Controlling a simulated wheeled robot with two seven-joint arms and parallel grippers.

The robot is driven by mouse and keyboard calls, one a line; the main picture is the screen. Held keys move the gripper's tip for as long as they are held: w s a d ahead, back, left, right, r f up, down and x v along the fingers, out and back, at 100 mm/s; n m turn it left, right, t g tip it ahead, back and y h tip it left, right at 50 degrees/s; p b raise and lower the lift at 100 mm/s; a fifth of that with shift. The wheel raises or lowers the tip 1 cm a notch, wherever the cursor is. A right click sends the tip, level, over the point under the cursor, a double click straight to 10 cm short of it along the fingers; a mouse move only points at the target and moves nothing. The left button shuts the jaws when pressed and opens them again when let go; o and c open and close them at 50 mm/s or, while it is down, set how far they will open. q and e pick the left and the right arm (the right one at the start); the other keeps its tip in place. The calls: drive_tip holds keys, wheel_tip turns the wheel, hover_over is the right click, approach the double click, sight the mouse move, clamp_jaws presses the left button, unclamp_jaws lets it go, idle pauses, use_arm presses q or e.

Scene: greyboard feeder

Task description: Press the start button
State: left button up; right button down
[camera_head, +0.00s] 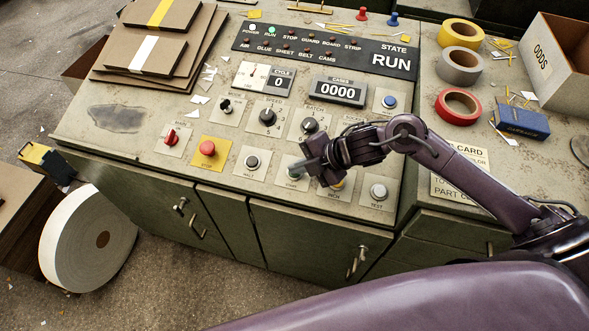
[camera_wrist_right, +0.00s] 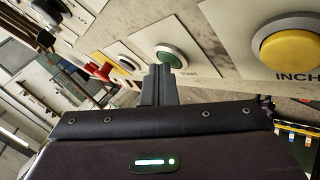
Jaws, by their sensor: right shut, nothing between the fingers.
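The start button is a green round cap in a pale ring, labelled START, in the right wrist view (camera_wrist_right: 170,56). My left gripper is not in view.
A yellow INCH button (camera_wrist_right: 290,52) is close to the right of the fingers. A red STOP button (camera_head: 207,148), a HALT button (camera_head: 252,161) and a TEST button (camera_head: 378,191) share the panel. Tape rolls (camera_head: 459,106) and a cardboard box (camera_head: 560,70) stand at the right.

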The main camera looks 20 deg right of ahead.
drive_tip(key=shift+r, duration=0.1)
drive_tip(key=shift+s+a+r+p, duration=0.1)
drive_tip(key=shift+s+r+p, duration=0.1)
drive_tip(key=shift+r+p, duration=0.6)
drive_tip(key=r+p, duration=0.3)
drive_tip(key=s+r+p, duration=0.1)
drive_tip(key=shift+a+r+p, duration=0.3)
drive_tip(key=shift+a+r, duration=0.05)
idle(0.7)
